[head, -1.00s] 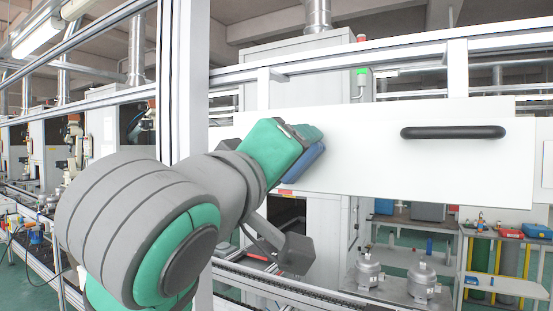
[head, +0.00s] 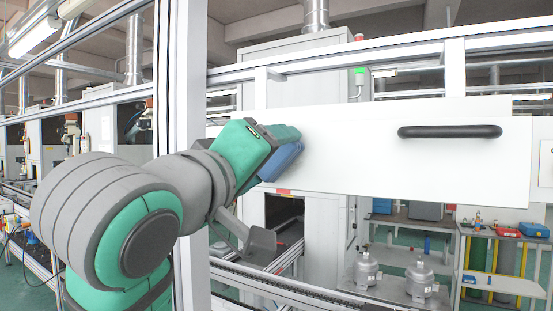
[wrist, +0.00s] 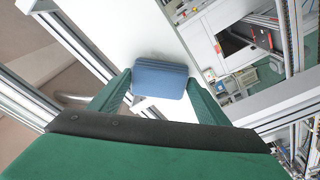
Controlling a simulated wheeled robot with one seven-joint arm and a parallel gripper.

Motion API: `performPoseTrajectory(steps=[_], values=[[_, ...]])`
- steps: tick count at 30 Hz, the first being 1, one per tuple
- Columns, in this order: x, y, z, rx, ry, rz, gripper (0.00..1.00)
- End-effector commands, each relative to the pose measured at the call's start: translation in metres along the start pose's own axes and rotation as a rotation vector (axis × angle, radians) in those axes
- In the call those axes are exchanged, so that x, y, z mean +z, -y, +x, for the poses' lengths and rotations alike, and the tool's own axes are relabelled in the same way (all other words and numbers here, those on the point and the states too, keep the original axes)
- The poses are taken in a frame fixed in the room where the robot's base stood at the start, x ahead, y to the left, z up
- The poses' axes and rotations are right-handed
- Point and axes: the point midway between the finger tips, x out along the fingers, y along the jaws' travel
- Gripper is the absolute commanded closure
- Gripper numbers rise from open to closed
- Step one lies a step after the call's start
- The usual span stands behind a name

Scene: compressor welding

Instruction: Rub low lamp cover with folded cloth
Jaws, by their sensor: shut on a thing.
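My gripper (head: 276,150) is shut on a folded blue cloth (head: 281,163), in front of the left part of a long white panel (head: 360,150) with a black handle. In the wrist view the cloth (wrist: 160,78) sits between the two green fingers, with the white panel (wrist: 140,30) behind it. I cannot tell whether the cloth touches the panel. The panel is the broad surface nearest the cloth; I cannot tell for sure that it is the low lamp cover. My gripper hides part of it.
Rails (head: 290,289) run below. Two metal compressor bodies (head: 419,279) stand at lower right, near a shelf (head: 505,285) with tools. A tube lamp (head: 34,35) hangs at upper left.

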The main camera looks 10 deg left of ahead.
Motion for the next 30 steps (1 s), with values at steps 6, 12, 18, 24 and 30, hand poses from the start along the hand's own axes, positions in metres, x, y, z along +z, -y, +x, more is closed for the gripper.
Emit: performPoseTrajectory(steps=[6, 12, 18, 24, 30], values=[[-0.008, 0.008, 0.002, -0.001, 0.000, -0.003, 0.48], [-0.019, 0.019, 0.005, -0.002, 0.001, -0.003, 0.48], [-0.026, 0.027, 0.007, -0.002, 0.000, -0.002, 0.48], [-0.031, 0.031, 0.008, -0.003, 0.000, -0.002, 0.48], [-0.041, 0.042, 0.009, -0.004, 0.002, -0.003, 0.48]])
